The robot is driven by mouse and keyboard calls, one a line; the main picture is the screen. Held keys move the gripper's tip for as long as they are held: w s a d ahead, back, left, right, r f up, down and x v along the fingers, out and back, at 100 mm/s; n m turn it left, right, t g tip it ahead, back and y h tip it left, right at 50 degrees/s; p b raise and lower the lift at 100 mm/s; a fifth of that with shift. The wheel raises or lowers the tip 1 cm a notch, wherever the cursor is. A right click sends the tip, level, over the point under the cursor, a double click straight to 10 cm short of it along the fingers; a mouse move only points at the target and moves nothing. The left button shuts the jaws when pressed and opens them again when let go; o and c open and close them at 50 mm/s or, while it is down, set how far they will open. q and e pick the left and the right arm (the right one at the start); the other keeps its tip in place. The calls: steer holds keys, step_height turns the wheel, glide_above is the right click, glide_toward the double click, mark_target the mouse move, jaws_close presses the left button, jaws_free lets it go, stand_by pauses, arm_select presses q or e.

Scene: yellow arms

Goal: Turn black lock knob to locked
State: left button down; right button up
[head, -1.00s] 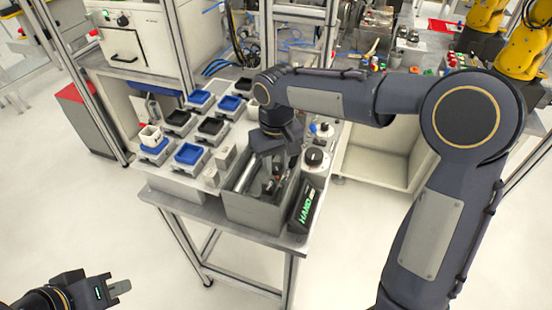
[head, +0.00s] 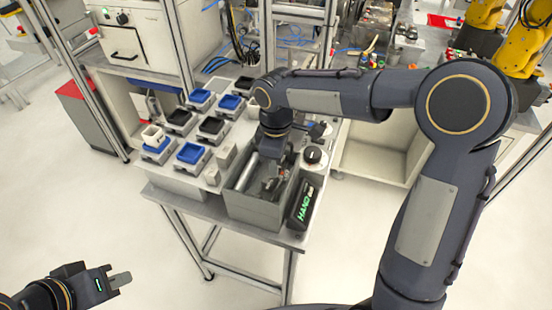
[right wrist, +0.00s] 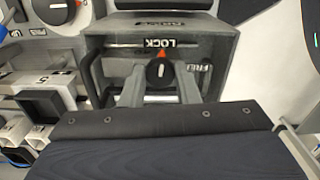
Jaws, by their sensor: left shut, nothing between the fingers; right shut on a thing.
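The black lock knob (right wrist: 158,73) shows in the right wrist view on a grey box (right wrist: 222,35). Its white line points up the picture to a red triangle (right wrist: 161,53) beside the upside-down word LOCK; the word FREE (right wrist: 200,69) is to the right. My right gripper (right wrist: 159,92) has a grey finger on each side of the knob and is shut on it. In the head view my right gripper (head: 270,184) reaches down over the grey box (head: 262,212), and the knob cannot be made out there. My left gripper (head: 120,279) is shut and empty at lower left, away from the table.
A white dial with a black knob (head: 314,156) and a black HAND sign (head: 304,205) stand right of the grey box. Blue trays (head: 191,152) and black trays (head: 211,127) on holders fill the table to the left. The floor in front is clear.

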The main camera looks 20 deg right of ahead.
steer(key=shift+n, duration=0.6)
steer(key=o, duration=1)
steer(key=shift+c, duration=0.2)
step_height(320, 180, up, 7)
steer(key=shift+f, duration=0.1)
steer(key=shift+r, duration=0.55)
